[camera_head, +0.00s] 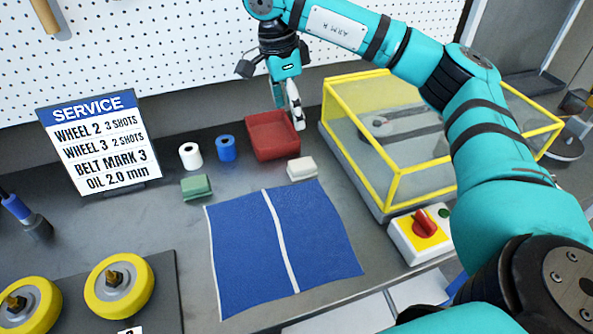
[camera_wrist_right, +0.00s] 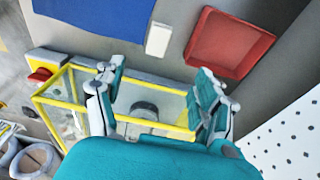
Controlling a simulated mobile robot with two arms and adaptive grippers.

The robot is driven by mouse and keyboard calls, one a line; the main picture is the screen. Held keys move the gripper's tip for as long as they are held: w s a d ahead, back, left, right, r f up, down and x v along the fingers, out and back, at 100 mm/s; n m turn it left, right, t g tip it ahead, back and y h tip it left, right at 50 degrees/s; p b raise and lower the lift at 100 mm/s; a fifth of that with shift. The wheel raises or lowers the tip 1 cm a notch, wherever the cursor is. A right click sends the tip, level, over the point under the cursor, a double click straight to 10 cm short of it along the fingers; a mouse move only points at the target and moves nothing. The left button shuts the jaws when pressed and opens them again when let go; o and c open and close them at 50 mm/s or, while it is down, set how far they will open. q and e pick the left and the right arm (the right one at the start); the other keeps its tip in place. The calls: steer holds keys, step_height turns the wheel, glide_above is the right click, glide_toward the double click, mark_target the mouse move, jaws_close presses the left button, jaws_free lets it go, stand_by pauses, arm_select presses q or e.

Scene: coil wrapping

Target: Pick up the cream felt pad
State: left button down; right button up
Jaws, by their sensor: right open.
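The cream felt pad (camera_head: 302,168) is a small pale block on the grey bench, just in front of the red tray and by the back edge of the blue mat. It also shows in the right wrist view (camera_wrist_right: 159,39), upper middle. My right gripper (camera_head: 287,112) is open and empty, pointing down above the back right of the red tray, apart from the pad. Its two spread fingers show in the right wrist view (camera_wrist_right: 160,78), with the pad beyond them. My left gripper is in neither view.
A red tray (camera_head: 272,136), a green block (camera_head: 196,186), a white roll (camera_head: 190,156) and a blue roll (camera_head: 226,148) stand near the pad. A yellow-framed clear box (camera_head: 395,165) and a red-knob switch (camera_head: 425,228) are to the right. The blue mat (camera_head: 240,250) is bare.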

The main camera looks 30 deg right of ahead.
steer(key=p, duration=0.1)
glide_toward(302, 163)
steer(key=f, duration=0.3)
steer(key=f+p, duration=0.1)
steer(key=shift+d+f, duration=0.25)
steer(key=shift+d, duration=0.15)
steer(key=shift+f, duration=0.2)
steer(key=shift+d+f, duration=0.1)
steer(key=shift+f, duration=0.15)
steer(key=f, duration=0.1)
steer(key=f+p, duration=0.1)
steer(key=f, duration=0.1)
steer(key=shift+s+d+f+p, duration=0.15)
steer(key=shift+d+f+p, duration=0.15)
steer(key=shift+p, duration=0.1)
steer(key=shift+f, duration=0.55)
steer(key=c, duration=1.2)
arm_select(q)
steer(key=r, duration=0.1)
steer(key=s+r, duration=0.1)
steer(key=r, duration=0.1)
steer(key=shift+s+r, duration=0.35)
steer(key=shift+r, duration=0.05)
arm_select(e)
steer(key=shift+r, duration=0.1)
